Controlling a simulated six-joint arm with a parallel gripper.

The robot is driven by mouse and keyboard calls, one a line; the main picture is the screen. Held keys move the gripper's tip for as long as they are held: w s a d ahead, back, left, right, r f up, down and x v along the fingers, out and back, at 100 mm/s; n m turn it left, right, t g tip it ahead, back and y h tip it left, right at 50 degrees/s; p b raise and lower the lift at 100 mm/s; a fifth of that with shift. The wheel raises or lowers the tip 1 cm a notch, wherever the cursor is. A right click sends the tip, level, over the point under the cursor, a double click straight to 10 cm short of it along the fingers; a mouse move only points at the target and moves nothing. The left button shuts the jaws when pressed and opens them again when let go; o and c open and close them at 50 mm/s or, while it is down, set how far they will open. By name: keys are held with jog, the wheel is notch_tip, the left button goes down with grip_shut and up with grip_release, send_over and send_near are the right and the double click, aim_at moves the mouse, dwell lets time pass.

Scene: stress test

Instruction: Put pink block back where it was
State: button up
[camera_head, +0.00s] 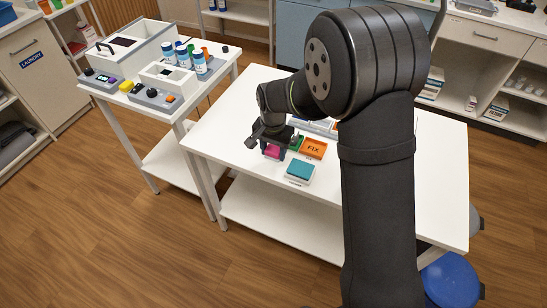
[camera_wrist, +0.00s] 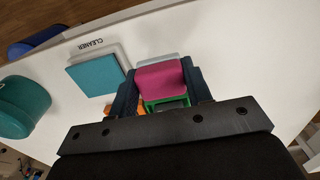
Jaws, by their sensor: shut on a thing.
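The pink block (camera_head: 272,151) is between the fingers of my gripper (camera_head: 271,146), near the left front part of the white table. In the wrist view the pink block (camera_wrist: 160,79) sits between the dark fingertips of my gripper (camera_wrist: 158,85), which is shut on it. Whether the block touches the table is hard to tell. A green thing (camera_wrist: 166,103) shows just behind the block in the wrist view, partly hidden by the gripper.
A teal block (camera_head: 300,170) lies on a pale pad marked CLEANER in the wrist view (camera_wrist: 94,73). An orange tray marked FIX (camera_head: 313,149) is right of my gripper. A side table (camera_head: 166,110) with bottles and devices stands at left. The front table area (camera_head: 240,170) is clear.

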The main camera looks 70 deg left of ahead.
aim_at(273, 159)
jog(key=shift+f, duration=1.8)
jog(key=shift+f, duration=0.1)
jog(key=o, duration=0.6)
jog(key=shift+o, duration=0.3)
notch_tip(273, 159, up, 12)
jog(key=shift+r, duration=0.1)
notch_tip(273, 159, down, 13)
jog(key=shift+r, duration=2.3)
